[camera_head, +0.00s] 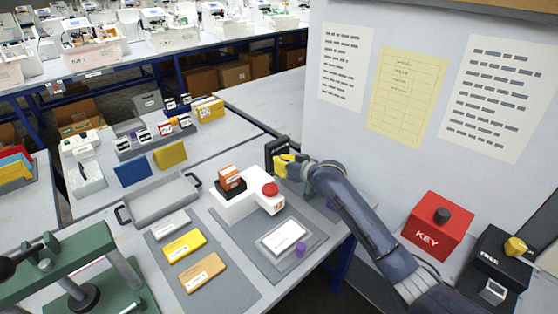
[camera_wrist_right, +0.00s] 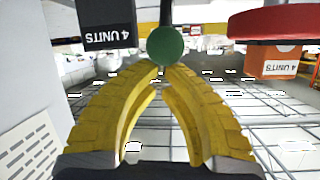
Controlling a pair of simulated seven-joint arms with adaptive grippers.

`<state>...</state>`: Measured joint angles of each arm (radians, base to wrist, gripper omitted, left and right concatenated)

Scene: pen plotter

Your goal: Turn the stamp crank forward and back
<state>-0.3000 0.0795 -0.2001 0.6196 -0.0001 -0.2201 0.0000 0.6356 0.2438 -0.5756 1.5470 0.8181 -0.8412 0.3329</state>
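My right gripper (camera_head: 281,166), with yellow fingers, is at the far edge of the near table, beside an upright black block (camera_head: 275,149). In the right wrist view its fingertips (camera_wrist_right: 163,68) come close together at a green ball knob (camera_wrist_right: 166,46) on a dark rod, which I take for the crank's handle. The fingers look shut on this knob; the exact contact is hard to see. The black block (camera_wrist_right: 108,22), marked "4 UNITS", hangs at the upper left there. In the head view the fingers hide the knob.
A white machine with a red button (camera_head: 270,189) and an orange box (camera_head: 229,178) stands left of my right gripper. A green press (camera_head: 75,270) fills the lower left. A grey tray (camera_head: 160,198) lies between. A red KEY box (camera_head: 438,228) stands at right.

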